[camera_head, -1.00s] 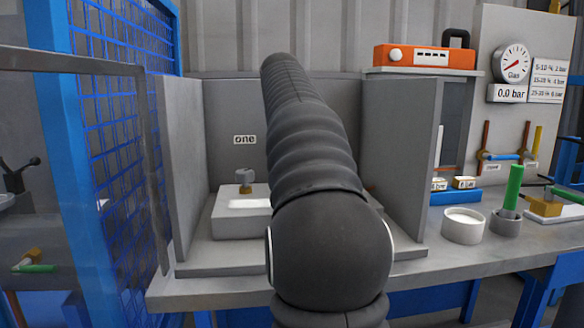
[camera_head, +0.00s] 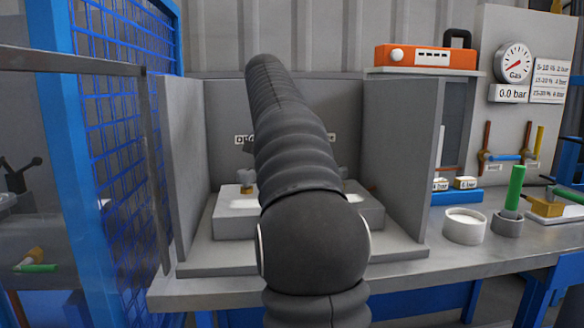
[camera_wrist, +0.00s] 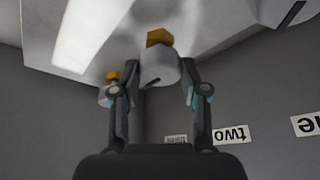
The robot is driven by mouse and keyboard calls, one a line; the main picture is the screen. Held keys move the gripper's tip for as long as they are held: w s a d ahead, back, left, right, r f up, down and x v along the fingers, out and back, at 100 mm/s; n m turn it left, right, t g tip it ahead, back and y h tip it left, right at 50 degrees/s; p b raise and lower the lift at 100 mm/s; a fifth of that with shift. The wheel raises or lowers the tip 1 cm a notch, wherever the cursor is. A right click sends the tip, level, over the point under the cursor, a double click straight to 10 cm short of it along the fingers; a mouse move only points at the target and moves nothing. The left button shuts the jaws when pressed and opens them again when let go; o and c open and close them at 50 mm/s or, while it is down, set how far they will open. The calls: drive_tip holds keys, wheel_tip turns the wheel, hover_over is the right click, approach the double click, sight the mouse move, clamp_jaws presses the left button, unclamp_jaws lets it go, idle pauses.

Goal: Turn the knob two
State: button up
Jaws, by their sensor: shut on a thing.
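In the wrist view, which is upside down, knob two (camera_wrist: 158,68) is a pale grey cap with a dark mark, on a brass stem, in the middle of the row. My gripper (camera_wrist: 161,74) has one finger on each side of this cap and is shut on it. The "two" label (camera_wrist: 230,135) is on the wall behind. In the head view my arm hides knob two and my gripper. Knob one (camera_head: 247,180) stands to the left of my arm there, and another knob (camera_head: 341,173) is partly visible to the right.
The knobs stand on a light grey block (camera_head: 232,222) inside a grey booth with side walls (camera_head: 400,150). To the right are a white cup (camera_head: 464,225), a green-handled tool (camera_head: 515,188) and a gauge (camera_head: 514,63). A blue mesh fence (camera_head: 120,130) stands at left.

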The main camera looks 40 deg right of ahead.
drive_tip(key=shift+f, duration=0.15)
drive_tip(key=o, duration=1.1)
drive_tip(key=shift+o, duration=0.2)
drive_tip(key=v, duration=0.7)
drive_tip(key=shift+r, duration=0.3)
drive_tip(key=shift+a, duration=0.1)
